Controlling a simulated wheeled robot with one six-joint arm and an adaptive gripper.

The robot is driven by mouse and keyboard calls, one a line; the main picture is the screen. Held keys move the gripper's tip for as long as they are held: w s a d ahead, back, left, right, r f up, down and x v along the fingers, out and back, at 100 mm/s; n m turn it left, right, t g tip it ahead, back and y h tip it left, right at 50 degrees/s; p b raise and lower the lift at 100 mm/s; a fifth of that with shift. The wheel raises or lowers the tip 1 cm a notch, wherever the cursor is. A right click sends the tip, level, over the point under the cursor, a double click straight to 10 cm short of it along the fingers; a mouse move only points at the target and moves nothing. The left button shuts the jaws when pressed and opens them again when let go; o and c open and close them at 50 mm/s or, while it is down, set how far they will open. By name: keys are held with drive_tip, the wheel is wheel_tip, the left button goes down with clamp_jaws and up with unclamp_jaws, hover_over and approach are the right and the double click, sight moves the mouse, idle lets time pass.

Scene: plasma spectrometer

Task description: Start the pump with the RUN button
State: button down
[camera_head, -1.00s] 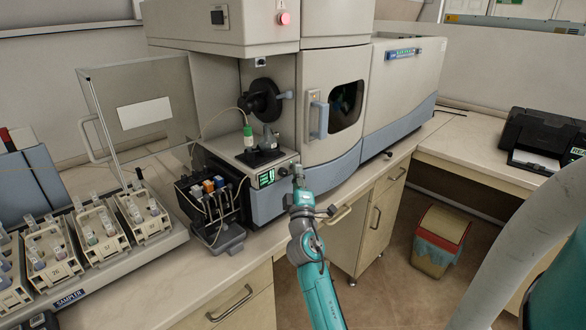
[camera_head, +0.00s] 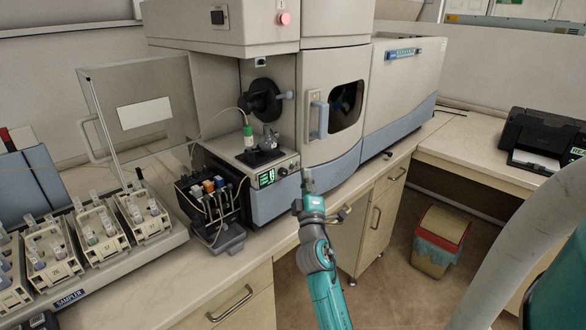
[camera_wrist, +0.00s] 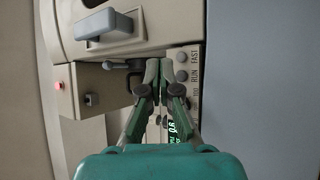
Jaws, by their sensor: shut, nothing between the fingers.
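My gripper (camera_head: 307,174) is shut and empty, just right of the pump's front in the head view. In the wrist view, the gripper's fingertips (camera_wrist: 158,66) are left of the two buttons. The fingers partly hide the display and lower panel. Contact with the panel cannot be told.
The spectrometer (camera_head: 335,60) stands behind the pump, with a blue-grey base to the right. Sampler racks (camera_head: 95,235) fill the left bench. Open floor lies right, around a bin (camera_head: 440,240).

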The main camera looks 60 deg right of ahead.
drive_tip(key=s, duration=0.2)
drive_tip(key=s+a, duration=0.1)
drive_tip(key=shift+s, duration=0.35)
idle(0.4)
drive_tip(key=s+a+f+t+y, duration=0.1)
drive_tip(key=s+a+f+y, duration=0.15)
drive_tip(key=a+f, duration=0.5)
drive_tip(key=s+a+f+t+y, duration=0.1)
drive_tip(key=a+f+y, duration=0.35)
drive_tip(key=a, duration=0.55)
drive_tip(key=s+a+f+t+y, duration=0.1)
drive_tip(key=a+f+y, duration=0.2)
drive_tip(key=a+f, duration=0.45)
drive_tip(key=s+a+m+g+y, duration=0.1)
drive_tip(key=s+a+y, duration=0.3)
drive_tip(key=s+a, duration=0.5)
drive_tip(key=s+a+m+g+y, duration=0.1)
drive_tip(key=s+a+y, duration=0.3)
drive_tip(key=s+a, duration=0.5)
drive_tip(key=s+m, duration=0.1)
drive_tip(key=s, duration=0.4)
drive_tip(key=shift+a+f+m, duration=0.25)
drive_tip(key=shift+f+m, duration=0.05)
